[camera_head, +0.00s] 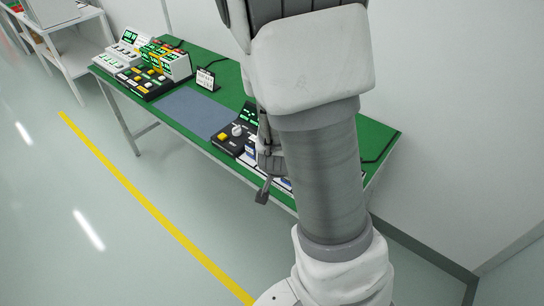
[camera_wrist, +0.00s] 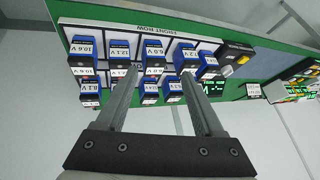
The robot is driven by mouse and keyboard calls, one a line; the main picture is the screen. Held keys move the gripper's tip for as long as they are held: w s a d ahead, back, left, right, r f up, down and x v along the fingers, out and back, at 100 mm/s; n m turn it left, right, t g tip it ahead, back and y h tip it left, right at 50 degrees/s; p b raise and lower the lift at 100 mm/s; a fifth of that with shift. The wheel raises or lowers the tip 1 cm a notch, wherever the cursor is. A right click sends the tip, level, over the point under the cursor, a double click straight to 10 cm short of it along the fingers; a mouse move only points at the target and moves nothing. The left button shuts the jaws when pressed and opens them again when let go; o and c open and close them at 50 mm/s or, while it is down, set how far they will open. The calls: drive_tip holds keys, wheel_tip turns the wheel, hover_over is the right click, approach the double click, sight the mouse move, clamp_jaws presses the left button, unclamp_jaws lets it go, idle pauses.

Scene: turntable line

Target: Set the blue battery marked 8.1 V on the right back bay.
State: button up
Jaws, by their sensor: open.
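Several blue batteries with white voltage labels stand in close rows on a white rack marked FRONT ROW (camera_wrist: 105,27) in the wrist view. A label at the lower left seems to read 8.1 V, on a blue battery (camera_wrist: 90,100), but the print is small. My gripper (camera_wrist: 160,73) is open, its two fingers reaching over the rows with nothing seen held between them. In the head view my gripper (camera_head: 264,175) is at the front of the green table, and my arm hides most of the rack. I cannot make out the right back bay.
A black control box (camera_head: 230,138) with a yellow button stands beside the batteries. A blue-grey mat (camera_head: 190,108) lies clear on the green table (camera_head: 222,98). Panels with lit displays (camera_head: 160,62) and a small sign (camera_head: 206,78) stand farther left. White shelving (camera_head: 75,50) is beyond.

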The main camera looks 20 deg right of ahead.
drive_tip(key=a+r+n+y, duration=0.3)
drive_tip(key=a+r, duration=0.3)
drive_tip(key=r, duration=0.2)
drive_tip(key=s+a+r+n, duration=0.3)
drive_tip(key=s+r+n, duration=0.4)
drive_tip(key=s+r, duration=0.8)
drive_tip(key=shift+s+r+n, duration=0.2)
drive_tip(key=shift+n, duration=0.2)
drive_tip(key=shift+o, duration=0.4)
idle(0.4)
